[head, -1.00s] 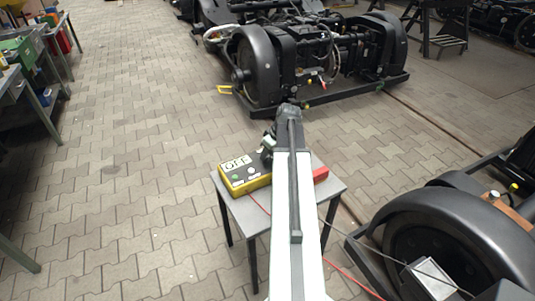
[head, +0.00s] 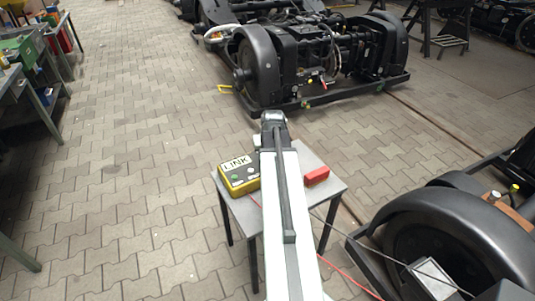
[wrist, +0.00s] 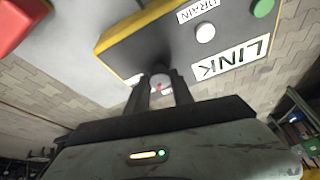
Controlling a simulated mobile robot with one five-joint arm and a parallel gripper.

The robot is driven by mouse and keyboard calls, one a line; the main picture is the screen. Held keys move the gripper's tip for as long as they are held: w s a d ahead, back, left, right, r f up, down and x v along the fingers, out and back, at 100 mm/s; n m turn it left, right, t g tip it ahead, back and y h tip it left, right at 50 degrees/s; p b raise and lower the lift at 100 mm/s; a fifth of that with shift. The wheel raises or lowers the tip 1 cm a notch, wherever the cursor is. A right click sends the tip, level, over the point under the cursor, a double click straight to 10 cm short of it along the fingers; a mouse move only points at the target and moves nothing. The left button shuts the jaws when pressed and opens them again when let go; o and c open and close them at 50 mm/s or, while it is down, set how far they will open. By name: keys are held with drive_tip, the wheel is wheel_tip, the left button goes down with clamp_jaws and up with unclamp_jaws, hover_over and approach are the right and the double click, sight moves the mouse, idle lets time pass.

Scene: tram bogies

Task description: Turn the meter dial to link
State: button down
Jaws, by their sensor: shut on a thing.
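The meter (head: 238,188) is a yellow-edged box with a grey face, lying on a small grey table (head: 325,197). Its display (head: 236,163) reads LINK, and this also shows large in the wrist view (wrist: 230,58). A label near the dial reads DRAIN; other labels are partly hidden by the fingers. In the head view my arm hides the dial and fingertips.
A red block (head: 317,176) lies on the table right of the meter. A green button (wrist: 262,8) and a white button (wrist: 204,33) sit on the meter face. A bogie (head: 320,60) stands behind, another wheel (head: 440,240) at right. Thin leads run off the table.

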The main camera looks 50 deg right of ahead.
drive_tip(key=shift+w+m, duration=0.1)
drive_tip(key=shift+m, duration=0.5)
drive_tip(key=shift+h, duration=0.3)
drive_tip(key=c, duration=1.1)
unclamp_jaws()
drive_tip(key=shift+r, duration=0.1)
drive_tip(key=p+v, duration=0.7)
drive_tip(key=shift+r, duration=0.3)
